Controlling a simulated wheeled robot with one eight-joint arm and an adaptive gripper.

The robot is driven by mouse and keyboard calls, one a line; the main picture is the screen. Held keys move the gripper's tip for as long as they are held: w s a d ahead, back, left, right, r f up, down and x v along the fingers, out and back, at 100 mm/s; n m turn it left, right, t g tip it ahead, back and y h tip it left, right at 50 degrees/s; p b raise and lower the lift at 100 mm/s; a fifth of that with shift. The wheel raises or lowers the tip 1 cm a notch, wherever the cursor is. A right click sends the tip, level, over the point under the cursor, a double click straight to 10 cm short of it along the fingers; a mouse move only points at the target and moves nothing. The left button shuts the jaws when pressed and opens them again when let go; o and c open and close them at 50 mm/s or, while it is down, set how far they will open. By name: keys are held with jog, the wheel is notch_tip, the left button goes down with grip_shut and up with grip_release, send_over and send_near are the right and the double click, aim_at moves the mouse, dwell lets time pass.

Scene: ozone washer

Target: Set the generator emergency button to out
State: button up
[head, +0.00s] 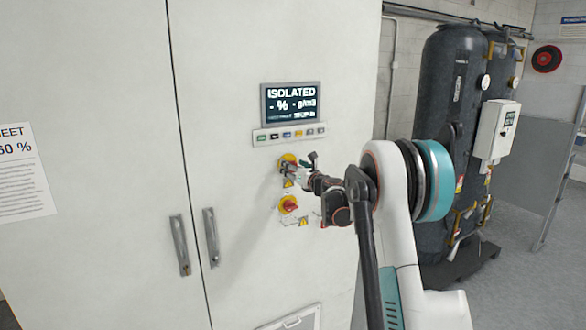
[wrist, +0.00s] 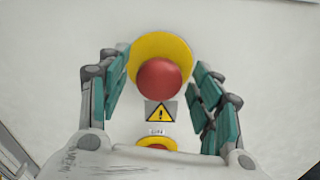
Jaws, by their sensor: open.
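The emergency button is a red mushroom head (wrist: 159,78) on a round yellow plate (wrist: 148,50), on the white cabinet front. In the head view its yellow plate (head: 287,159) shows partly behind my gripper (head: 300,167). In the wrist view my gripper (wrist: 162,88) is open, with one teal-padded finger on each side of the red head. A gap shows between the left finger and the head, and between the right finger and the head. I cannot tell from these frames whether the button is in or out.
A warning label (wrist: 160,112) sits below the button. Lower is a red switch on a yellow plate (head: 289,204). Above is a display (head: 291,103) reading "ISOLATED", with a row of small buttons (head: 290,135). Cabinet handles (head: 211,238) stick out at lower left. Dark tanks (head: 449,90) stand at right.

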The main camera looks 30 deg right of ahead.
jog(key=s, duration=1.1)
jog(key=shift+s+d, duration=0.2)
jog(key=shift+s, duration=0.05)
